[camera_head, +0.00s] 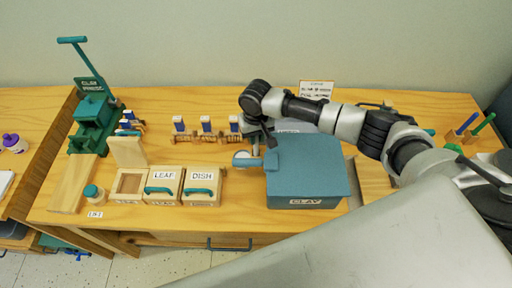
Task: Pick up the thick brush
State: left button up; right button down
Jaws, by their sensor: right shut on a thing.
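My right arm reaches in from the right, and its wrist bends down over the middle of the table. My right gripper (268,136) is small and dark here, just behind the teal clay box (306,167). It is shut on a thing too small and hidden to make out. I cannot tell which thing is the thick brush. Blue-topped pieces (205,123) stand in low wooden racks left of the gripper. Blue (467,122) and green (484,122) handles stand up at the far right. My left gripper is not in view.
A sign (316,90) stands at the back. Bare wood shows at the back left.

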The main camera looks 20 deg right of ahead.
notch_tip(320, 180, up, 10)
jog(key=shift+r+b, duration=0.1)
jog(key=shift+b, duration=0.75)
dwell(1.1)
